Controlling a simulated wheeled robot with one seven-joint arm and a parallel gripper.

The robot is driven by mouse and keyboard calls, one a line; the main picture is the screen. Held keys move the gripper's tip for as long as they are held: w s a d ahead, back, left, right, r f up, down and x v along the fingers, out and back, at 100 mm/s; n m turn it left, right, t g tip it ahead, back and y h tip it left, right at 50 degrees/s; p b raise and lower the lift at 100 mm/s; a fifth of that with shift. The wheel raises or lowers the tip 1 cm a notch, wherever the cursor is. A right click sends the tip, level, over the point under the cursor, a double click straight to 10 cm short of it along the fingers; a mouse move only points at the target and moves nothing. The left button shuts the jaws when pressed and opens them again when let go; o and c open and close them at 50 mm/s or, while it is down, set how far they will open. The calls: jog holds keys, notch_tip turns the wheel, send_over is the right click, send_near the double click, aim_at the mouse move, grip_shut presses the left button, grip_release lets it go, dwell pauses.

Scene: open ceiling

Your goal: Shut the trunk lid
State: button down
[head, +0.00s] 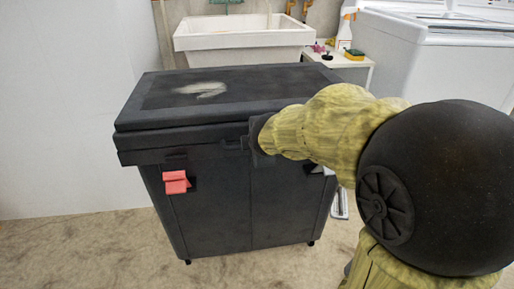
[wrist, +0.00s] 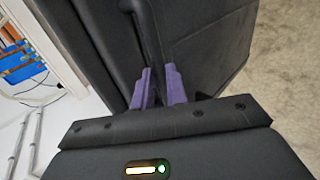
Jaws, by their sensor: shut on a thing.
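The trunk (head: 235,205) is a black upright box standing on the floor in the middle of the head view. Its trunk lid (head: 225,87) lies low and nearly flat over the body, with a pale worn patch on top. A dark seam runs under its front edge; I cannot tell whether it is fully seated. My gripper (head: 258,140) is at the lid's front edge, right of centre, with its fingertips hidden in the head view. In the wrist view, the purple fingers of my gripper (wrist: 159,80) are closed around a thin black edge of the lid (wrist: 148,32).
A red tag (head: 176,182) hangs on the trunk's front. A white sink (head: 243,42) stands behind the trunk. A white washer (head: 440,65) and a small stand with a spray bottle (head: 346,28) are at the back right. Floor is clear at the front left.

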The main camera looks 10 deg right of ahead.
jog(key=f, duration=0.2)
jog(key=shift+s+f, duration=0.3)
jog(key=shift+s, duration=0.05)
jog(key=c, duration=1.4)
grip_release()
jog(key=shift+w+f, duration=0.1)
jog(key=shift+f, duration=0.05)
